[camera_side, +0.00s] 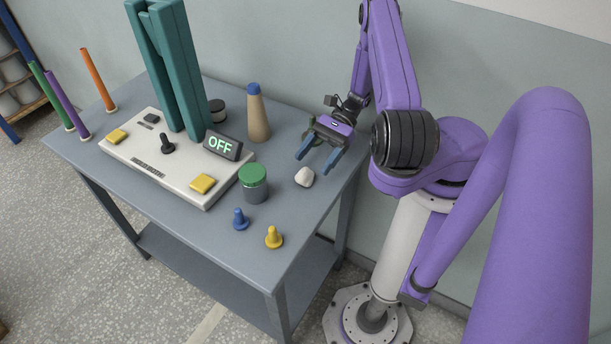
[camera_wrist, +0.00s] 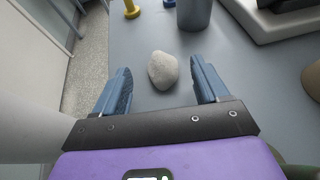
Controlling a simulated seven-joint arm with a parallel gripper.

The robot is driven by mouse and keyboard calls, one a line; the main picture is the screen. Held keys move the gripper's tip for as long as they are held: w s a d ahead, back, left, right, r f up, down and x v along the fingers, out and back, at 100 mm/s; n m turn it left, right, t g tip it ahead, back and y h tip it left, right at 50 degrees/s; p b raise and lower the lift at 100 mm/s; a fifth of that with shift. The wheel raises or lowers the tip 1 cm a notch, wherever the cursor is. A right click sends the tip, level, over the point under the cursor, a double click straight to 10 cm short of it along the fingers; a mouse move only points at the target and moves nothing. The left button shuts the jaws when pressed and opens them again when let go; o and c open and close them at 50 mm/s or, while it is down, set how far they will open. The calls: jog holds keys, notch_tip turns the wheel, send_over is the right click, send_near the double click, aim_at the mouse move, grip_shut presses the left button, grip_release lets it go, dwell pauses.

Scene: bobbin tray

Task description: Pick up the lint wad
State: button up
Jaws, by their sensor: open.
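The lint wad (camera_side: 304,177) is a small whitish lump on the grey-blue table, near its right edge in the side view. In the wrist view the lint wad (camera_wrist: 162,70) is a pale, rounded, speckled lump lying ahead of my fingers, roughly midway between their lines. My gripper (camera_side: 318,158) has blue fingers and a purple body, and is spread open with nothing held. In the wrist view my gripper (camera_wrist: 162,78) has one finger on each side of the wad, with a gap to both; the wad does not touch either finger.
A green-lidded grey jar (camera_side: 254,184), a blue peg (camera_side: 240,219) and a yellow peg (camera_side: 273,237) stand nearby on the table (camera_side: 225,240). A tan bottle (camera_side: 257,115) stands behind. A control box (camera_side: 150,160) showing OFF fills the left. The wad's surroundings are clear.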

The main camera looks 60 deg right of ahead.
aim_at(309, 169)
jog(key=shift+w+a+f, duration=0.2)
jog(key=shift+a+f, duration=1)
jog(key=shift+a, duration=0.15)
jog(key=c, duration=1.1)
